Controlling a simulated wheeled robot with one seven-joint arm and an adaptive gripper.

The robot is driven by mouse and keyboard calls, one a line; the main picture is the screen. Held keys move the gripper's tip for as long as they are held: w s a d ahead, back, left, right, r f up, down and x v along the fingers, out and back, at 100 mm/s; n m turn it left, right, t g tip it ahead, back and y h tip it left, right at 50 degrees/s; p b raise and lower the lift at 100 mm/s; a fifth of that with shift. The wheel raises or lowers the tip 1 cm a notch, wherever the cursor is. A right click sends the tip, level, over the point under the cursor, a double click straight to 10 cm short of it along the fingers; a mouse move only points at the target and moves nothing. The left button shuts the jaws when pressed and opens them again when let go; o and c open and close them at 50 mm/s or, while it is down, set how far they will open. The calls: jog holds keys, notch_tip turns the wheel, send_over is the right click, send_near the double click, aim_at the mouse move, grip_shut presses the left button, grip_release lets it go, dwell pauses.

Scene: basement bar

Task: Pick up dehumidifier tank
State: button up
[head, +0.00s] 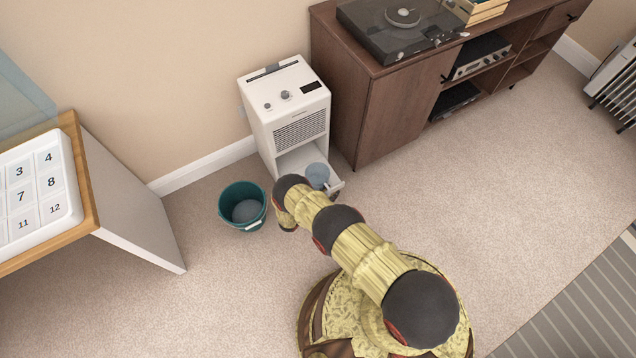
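A white dehumidifier (290,104) stands on the carpet against the wall, left of a wooden cabinet. Low on its front is an open white compartment, with a tray-like part (298,160) reaching forward. A translucent bluish rounded piece (317,174) shows there, partly behind my arm; it may be the tank or part of it. My arm reaches from the lower right to just in front of this opening. My gripper is hidden under the arm's dark end, so I cannot see its fingers or whether it touches anything.
A teal bucket (229,207) with greyish contents stands on the carpet left of my arm's end. The wooden cabinet (361,115) carrying a turntable (385,45) stands close on the right. A table with a numbered white board (68,185) is at left. Carpet at right is clear.

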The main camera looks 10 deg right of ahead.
jog(key=shift+c, duration=0.4)
grip_shut()
dwell(0.4)
